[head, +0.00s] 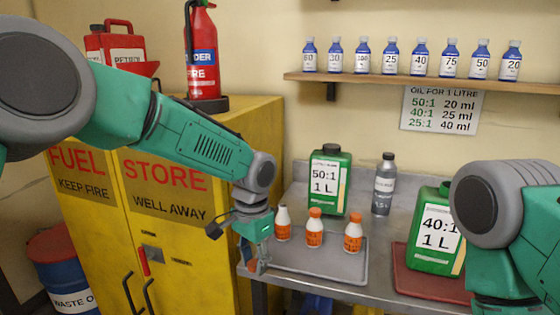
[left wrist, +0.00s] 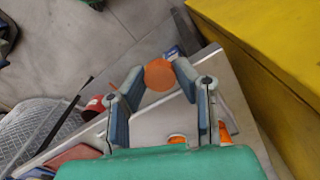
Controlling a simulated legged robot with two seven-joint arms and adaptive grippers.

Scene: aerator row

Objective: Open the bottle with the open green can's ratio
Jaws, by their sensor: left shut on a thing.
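My left gripper (head: 260,258) points down at the left end of the bench, left of the small bottles. In the left wrist view its fingers are shut on a round orange cap (left wrist: 160,75). The leftmost small bottle (head: 283,224) has a bare white neck. The middle bottle (head: 314,230) and right bottle (head: 352,234) wear orange caps; their labels are too small to read. A green can marked 50:1 (head: 328,182) stands behind them, with a dark top. A green can marked 40:1 (head: 437,228) stands right; my right arm hides part of its top. My right gripper is out of view.
The small bottles stand on a grey tray (head: 330,272); the 40:1 can is on a red tray (head: 412,286). A grey bottle (head: 384,186) stands behind. A shelf (head: 430,83) holds several blue bottles above a ratio sign (head: 442,109). A yellow cabinet (head: 215,140) borders the left.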

